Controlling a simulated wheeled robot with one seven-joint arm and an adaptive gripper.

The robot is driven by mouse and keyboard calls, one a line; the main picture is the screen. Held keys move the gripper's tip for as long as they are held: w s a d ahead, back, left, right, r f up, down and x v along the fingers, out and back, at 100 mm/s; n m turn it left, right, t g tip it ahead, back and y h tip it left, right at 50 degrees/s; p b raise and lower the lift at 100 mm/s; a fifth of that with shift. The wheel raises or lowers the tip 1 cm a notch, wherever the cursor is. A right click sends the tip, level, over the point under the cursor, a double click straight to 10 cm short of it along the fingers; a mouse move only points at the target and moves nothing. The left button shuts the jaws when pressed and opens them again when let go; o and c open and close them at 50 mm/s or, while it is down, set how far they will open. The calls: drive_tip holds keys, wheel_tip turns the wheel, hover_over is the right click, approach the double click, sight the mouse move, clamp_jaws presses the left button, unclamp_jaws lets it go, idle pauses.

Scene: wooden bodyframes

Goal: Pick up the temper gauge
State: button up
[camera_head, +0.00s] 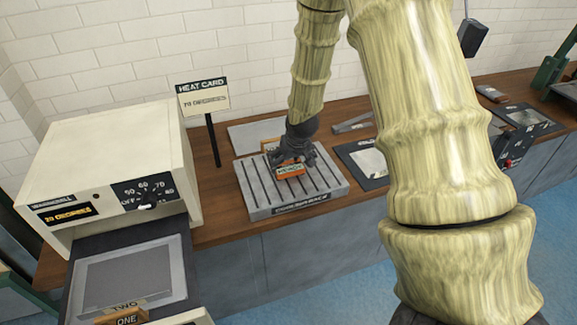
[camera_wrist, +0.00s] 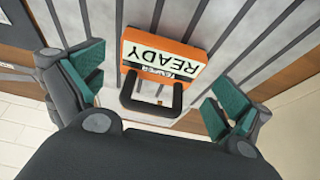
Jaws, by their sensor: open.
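The temper gauge is a small orange block (camera_wrist: 163,62) with a white label reading "TEMPER READY", upside down in the wrist view, and a dark loop handle (camera_wrist: 152,101). It rests on the grey slotted rack (camera_head: 262,198) on the counter, and its orange body also shows in the head view (camera_head: 289,170). My gripper (camera_wrist: 156,98) is open, with a green-padded finger on each side of the handle and a visible gap to both. In the head view my gripper (camera_head: 291,155) is right at the gauge and hides part of it.
A heat card sign (camera_head: 203,97) stands on a post left of the rack. A cream oven (camera_head: 110,165) with a dial and open drawer stands at left. A dark-framed panel (camera_head: 368,160) lies right of the rack. A white brick wall is behind.

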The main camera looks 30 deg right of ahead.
sight(289, 166)
drive_tip(key=shift+p+x, duration=0.4)
drive_tip(key=shift+x, duration=1.25)
drive_tip(key=shift+r, duration=0.1)
drive_tip(key=shift+w, duration=0.1)
drive_tip(key=c, duration=0.9)
drive_tip(key=shift+c, duration=0.2)
drive_tip(key=shift+r, duration=0.15)
